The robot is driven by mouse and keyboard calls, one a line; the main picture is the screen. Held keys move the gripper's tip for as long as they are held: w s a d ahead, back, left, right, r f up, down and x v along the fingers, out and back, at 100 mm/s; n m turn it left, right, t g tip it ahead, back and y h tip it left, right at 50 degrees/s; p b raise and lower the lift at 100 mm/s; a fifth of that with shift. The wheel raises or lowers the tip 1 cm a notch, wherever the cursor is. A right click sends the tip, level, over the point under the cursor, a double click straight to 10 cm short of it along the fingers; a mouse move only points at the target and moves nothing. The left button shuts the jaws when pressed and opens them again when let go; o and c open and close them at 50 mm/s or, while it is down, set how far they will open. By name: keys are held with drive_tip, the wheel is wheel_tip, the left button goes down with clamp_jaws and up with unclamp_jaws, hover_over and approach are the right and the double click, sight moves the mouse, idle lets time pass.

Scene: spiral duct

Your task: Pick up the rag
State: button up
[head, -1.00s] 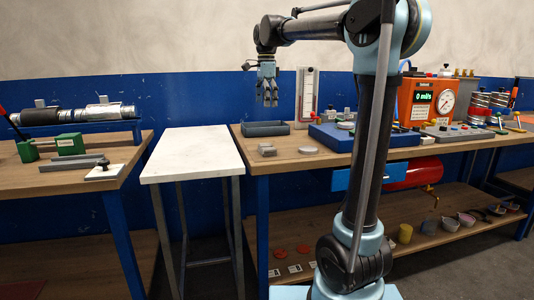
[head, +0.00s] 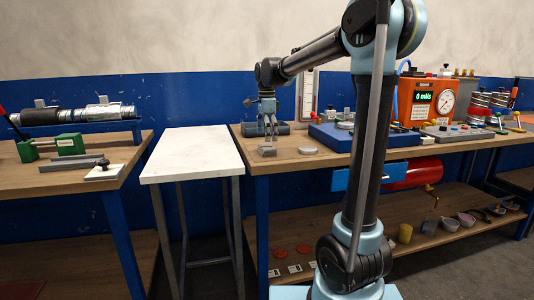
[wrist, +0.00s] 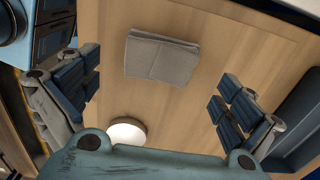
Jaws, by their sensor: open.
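The rag (wrist: 162,57) is a folded grey cloth lying flat on the wooden bench top, near the upper middle of the wrist view. In the head view the rag (head: 267,151) is a small grey patch near the bench's front left corner. My gripper (head: 270,136) is above the bench, over or just behind the rag. In the wrist view my gripper (wrist: 160,97) is open and empty, its fingers wide apart on either side of the picture. The rag lies between the finger lines, apart from both; the exact height above it is hard to tell.
A round pale disc (head: 308,150) lies right of the rag. A dark grey tray (head: 283,127) stands behind my gripper. A blue case (head: 330,137) stands further right. A white-topped table (head: 192,155), left of the bench, is bare.

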sight(267, 147)
drive_tip(key=shift+d+f, duration=0.1)
drive_tip(key=shift+f, duration=1.75)
drive_tip(key=shift+c, duration=0.6)
drive_tip(key=c, duration=1)
drive_tip(key=shift+c, duration=0.2)
drive_tip(key=shift+r, duration=0.1)
wheel_tip(267, 147, up, 10)
